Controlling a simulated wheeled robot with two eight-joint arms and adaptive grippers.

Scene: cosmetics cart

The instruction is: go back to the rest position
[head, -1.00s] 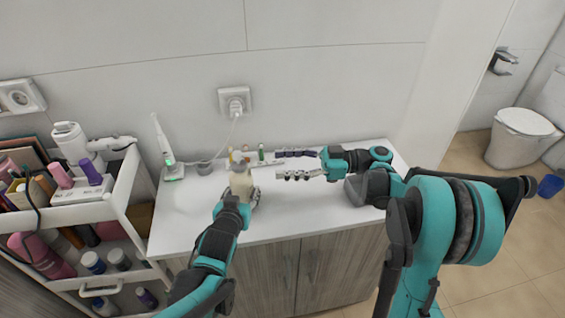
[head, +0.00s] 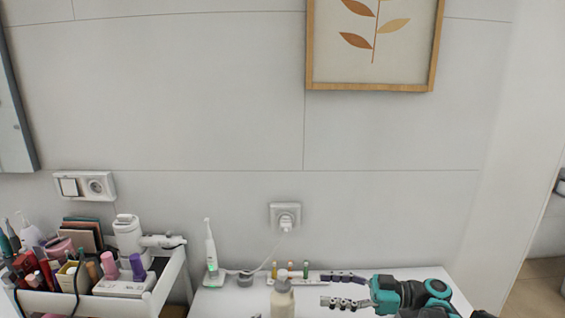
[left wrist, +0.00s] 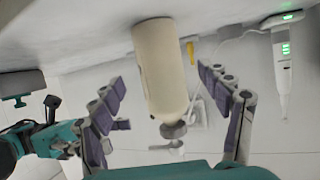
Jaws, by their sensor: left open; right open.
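A cream pump bottle (head: 282,300) stands on the white counter near the bottom of the head view. In the left wrist view it shows upside down as a pale cylinder (left wrist: 160,70). My left gripper (left wrist: 162,78) is open, with its purple-padded fingers on either side of the bottle and visible gaps between. In the head view it is hidden below the picture's edge. My right gripper (head: 323,288) is open and empty over the counter, right of the bottle, its fingers pointing left. It also shows at the left of the left wrist view.
A cart (head: 165,283) full of cosmetics stands at the left. An electric toothbrush (head: 210,250) on its charger and several small vials (head: 290,270) stand at the counter's back. A plugged wall socket (head: 286,216) and a framed picture (head: 372,86) are on the wall.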

